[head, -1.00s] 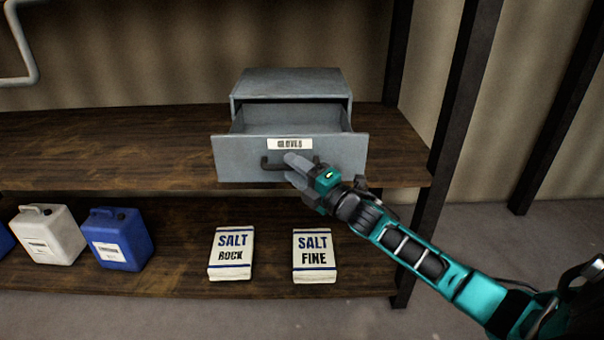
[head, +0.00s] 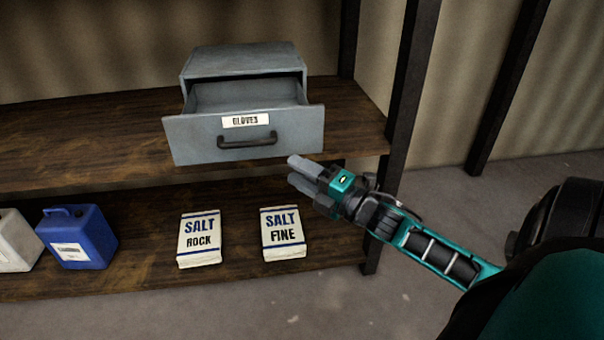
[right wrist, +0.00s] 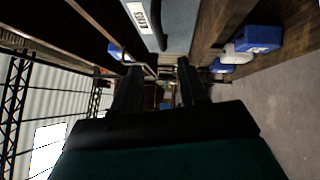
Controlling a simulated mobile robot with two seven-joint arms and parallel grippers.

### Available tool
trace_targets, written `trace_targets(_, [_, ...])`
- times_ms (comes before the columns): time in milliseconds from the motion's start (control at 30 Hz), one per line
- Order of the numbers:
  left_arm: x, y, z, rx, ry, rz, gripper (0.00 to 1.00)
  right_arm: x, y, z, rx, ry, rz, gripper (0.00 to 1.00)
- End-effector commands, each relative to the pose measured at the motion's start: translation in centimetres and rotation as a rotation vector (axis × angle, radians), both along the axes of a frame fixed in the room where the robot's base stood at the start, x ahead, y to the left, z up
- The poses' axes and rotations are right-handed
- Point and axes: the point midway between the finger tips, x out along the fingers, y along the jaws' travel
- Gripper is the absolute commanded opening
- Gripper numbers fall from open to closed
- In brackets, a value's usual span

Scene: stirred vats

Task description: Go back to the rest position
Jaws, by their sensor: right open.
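My right gripper (head: 297,172) is in front of the shelf, just below and right of the drawer front in the head view. My left gripper is in neither view.
On the lower shelf stand a rock salt bag (head: 200,240), a fine salt bag (head: 283,235), a blue canister (head: 78,238) and a white canister (head: 15,242). A dark shelf post (head: 405,100) rises beside my right arm. The floor at the right (head: 420,290) is clear.

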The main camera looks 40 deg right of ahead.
Motion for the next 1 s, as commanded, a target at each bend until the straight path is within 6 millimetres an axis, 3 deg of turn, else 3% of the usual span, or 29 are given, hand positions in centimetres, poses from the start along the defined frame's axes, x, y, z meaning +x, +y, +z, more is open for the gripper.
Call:
trace_targets(667, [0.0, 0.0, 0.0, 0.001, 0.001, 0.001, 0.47, -0.3, 0.2, -0.5, 0.026, 0.017, -0.003, 0.42])
trace_targets(767, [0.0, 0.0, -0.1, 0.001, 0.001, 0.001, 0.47, -1.2, 1.3, -3.3, 0.165, 0.107, -0.025, 0.42])
trace_targets(833, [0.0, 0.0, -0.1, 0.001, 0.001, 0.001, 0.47, -2.4, 3.0, -6.5, 0.342, 0.219, -0.057, 0.42])
trace_targets(1000, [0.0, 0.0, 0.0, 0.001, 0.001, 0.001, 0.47, -7.3, 9.1, -14.8, 0.879, 0.547, -0.188, 0.42])
